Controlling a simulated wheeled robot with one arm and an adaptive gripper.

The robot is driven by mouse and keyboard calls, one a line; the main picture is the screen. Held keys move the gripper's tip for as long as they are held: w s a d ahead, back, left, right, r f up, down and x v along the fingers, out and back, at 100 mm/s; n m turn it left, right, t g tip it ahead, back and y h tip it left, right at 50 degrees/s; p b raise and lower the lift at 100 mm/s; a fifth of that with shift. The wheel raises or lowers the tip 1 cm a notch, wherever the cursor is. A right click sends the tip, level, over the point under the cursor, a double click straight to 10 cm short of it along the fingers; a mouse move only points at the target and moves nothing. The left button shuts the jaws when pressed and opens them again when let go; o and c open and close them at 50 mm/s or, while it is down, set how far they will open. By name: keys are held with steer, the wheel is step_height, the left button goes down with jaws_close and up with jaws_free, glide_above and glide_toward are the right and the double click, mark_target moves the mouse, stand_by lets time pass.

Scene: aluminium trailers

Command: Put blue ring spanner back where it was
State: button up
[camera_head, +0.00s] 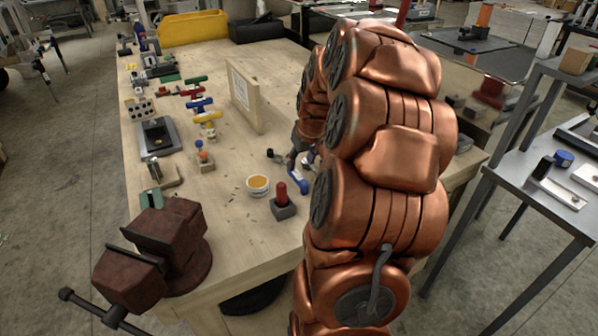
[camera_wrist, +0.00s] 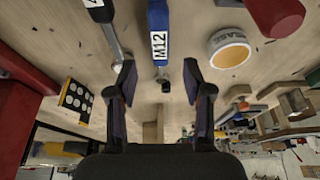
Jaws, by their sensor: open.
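The blue ring spanner (camera_wrist: 158,32), with a white M12 label on its blue handle, shows in the wrist view at top centre. Its metal end points down between my fingers. In the head view a blue handle (camera_head: 298,180) shows on the workbench (camera_head: 225,150), just beside my arm. My gripper (camera_wrist: 159,76) is open, with one finger on each side of the spanner's metal end and a gap on both sides. In the head view my gripper (camera_head: 304,157) is small and partly hidden by my arm. I cannot tell its height above the bench.
Another labelled tool (camera_wrist: 105,25) lies left of the spanner. An upright wooden board (camera_head: 245,98) is behind. A rusty vice (camera_head: 160,250) sits at the front left corner.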

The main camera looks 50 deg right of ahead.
steer(key=shift+v, duration=1.15)
steer(key=shift+s+a+r+b, duration=0.2)
steer(key=shift+r+b, duration=0.1)
steer(key=shift+r, duration=0.35)
steer(key=s+a+n+g+y, duration=0.1)
steer(key=s+a, duration=0.2)
steer(key=a, duration=0.8)
steer(key=s+a+n+g+y, duration=0.1)
steer(key=s+a+n, duration=0.1)
steer(key=a, duration=1)
steer(key=s+a+f+g, duration=0.1)
steer(key=s+a, duration=0.4)
steer(key=s, duration=0.3)
steer(key=s+a+f+g, duration=0.1)
steer(key=s+a+g, duration=0.1)
steer(key=s+a, duration=0.4)
steer(key=s, duration=0.3)
steer(key=shift+a+f+n+g+h, duration=0.25)
steer(key=shift+n+g+h, duration=0.05)
steer(key=shift+n, duration=0.1)
steer(key=shift+s, duration=0.15)
